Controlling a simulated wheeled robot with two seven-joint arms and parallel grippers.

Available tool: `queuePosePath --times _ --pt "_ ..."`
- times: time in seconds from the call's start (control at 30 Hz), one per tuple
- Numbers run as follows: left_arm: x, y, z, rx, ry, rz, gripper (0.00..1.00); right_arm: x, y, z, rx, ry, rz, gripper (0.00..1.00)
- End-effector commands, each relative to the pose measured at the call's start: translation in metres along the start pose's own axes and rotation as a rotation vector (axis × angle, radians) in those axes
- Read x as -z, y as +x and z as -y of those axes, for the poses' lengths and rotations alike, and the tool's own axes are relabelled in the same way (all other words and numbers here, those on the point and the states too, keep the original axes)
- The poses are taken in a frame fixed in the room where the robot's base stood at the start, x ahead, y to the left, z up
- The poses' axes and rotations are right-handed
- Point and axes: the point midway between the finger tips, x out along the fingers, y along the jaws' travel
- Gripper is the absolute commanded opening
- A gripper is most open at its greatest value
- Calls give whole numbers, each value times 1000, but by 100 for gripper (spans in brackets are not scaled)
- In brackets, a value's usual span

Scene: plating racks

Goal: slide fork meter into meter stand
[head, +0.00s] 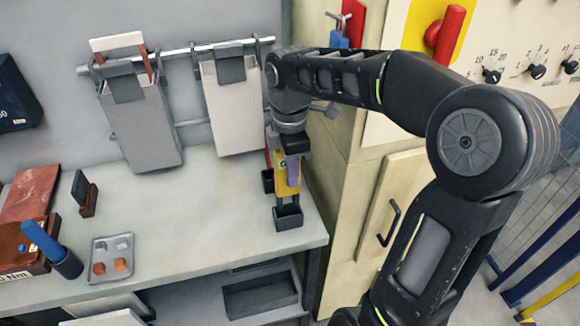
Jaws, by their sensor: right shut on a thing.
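My right gripper (291,143) points down at the right end of the bench, near the cabinet side. It is shut on the yellow fork meter (283,185), which is upright and has a purple strip on its side. A black holder (288,218), which looks like the meter stand, is directly below the meter at the bench's right end. I cannot tell whether the meter's lower end is inside it or just above it. My left gripper is not in view.
A smaller black block (267,183) with a red piece above it is just left of the meter. Grey panels (143,130) hang from a wall rail. A grey tray (112,258) and a blue-handled tool (42,240) lie left. The bench middle (200,215) is clear. A cabinet (350,200) stands close on the right.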

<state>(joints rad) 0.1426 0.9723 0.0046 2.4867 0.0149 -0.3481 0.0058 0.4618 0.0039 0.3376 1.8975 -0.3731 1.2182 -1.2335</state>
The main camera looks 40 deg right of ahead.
Motion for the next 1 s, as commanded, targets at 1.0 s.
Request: queuePosePath --times 1.0 --pt "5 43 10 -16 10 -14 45 0 72 0 0 1 0 0"
